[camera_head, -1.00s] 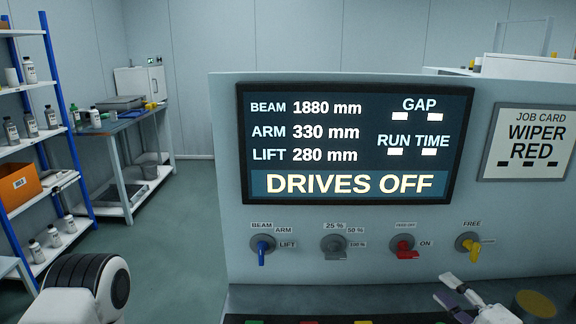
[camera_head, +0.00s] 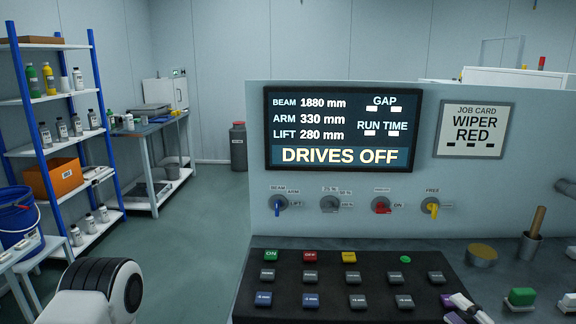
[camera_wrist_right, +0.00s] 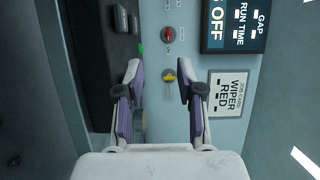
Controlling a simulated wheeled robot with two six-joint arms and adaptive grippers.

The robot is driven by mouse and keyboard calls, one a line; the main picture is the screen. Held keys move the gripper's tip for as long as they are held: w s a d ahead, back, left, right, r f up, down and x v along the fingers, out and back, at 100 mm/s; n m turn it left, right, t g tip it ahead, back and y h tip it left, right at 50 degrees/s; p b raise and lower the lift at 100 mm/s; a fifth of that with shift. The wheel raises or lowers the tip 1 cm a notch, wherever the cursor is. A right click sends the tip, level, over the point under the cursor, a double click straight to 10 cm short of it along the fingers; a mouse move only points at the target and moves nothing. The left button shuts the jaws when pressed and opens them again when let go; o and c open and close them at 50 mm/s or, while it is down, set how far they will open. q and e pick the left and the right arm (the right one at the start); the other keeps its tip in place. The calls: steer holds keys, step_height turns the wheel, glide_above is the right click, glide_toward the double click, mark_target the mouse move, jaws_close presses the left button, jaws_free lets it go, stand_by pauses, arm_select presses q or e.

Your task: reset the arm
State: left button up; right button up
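The grey panel (camera_head: 330,232) carries a screen (camera_head: 342,128) reading BEAM 1880 mm, ARM 330 mm, LIFT 280 mm and DRIVES OFF. Below it is a row of knobs: blue (camera_head: 278,204) by BEAM/ARM/LIFT, grey (camera_head: 330,204) by the percent marks, red (camera_head: 381,205) by ON, and yellow (camera_head: 431,206) by FREE. My right gripper (camera_head: 462,304) is at the lower edge of the head view. In the right wrist view it (camera_wrist_right: 158,76) is open and empty, with the yellow knob (camera_wrist_right: 169,76) seen beyond its fingertips. My left gripper is out of view.
A black keypad (camera_head: 330,284) with several coloured buttons lies below the panel. A job card (camera_head: 473,130) reads WIPER RED. A cup with a wooden handle (camera_head: 531,245), a round tan disc (camera_head: 482,254) and a green-topped block (camera_head: 521,298) sit at right. Shelves stand at left.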

steer(key=a+f+g, duration=0.1)
steer(key=a+f+n+g+p, duration=0.1)
steer(key=f, duration=0.1)
steer(key=a+f, duration=0.1)
steer(key=f, duration=0.1)
steer(key=shift+w+f+n+g, duration=0.2)
steer(key=shift+n+g, duration=0.1)
steer(key=shift+g, duration=0.1)
steer(key=s+a+f+n+g+p, duration=0.2)
steer(key=s+a+f+g, duration=0.15)
steer(key=s+f, duration=0.2)
steer(key=s+a+f+n+g+p, duration=0.1)
steer(key=s+a+f+g+p, duration=0.2)
steer(key=f, duration=0.4)
arm_select(q)
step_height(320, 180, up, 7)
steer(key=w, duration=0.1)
steer(key=shift+p, duration=0.3)
arm_select(e)
steer(key=s+d+f+n+g+h, duration=0.1)
steer(key=s+f+n+g+h, duration=0.2)
steer(key=s, duration=0.5)
steer(key=s+d+f+n+g+h, duration=0.1)
steer(key=s+f+n+g+h, duration=0.2)
steer(key=s, duration=0.5)
step_height(320, 180, down, 2)
steer(key=n+g, duration=0.1)
steer(key=n, duration=0.2)
steer(key=shift+s, duration=0.2)
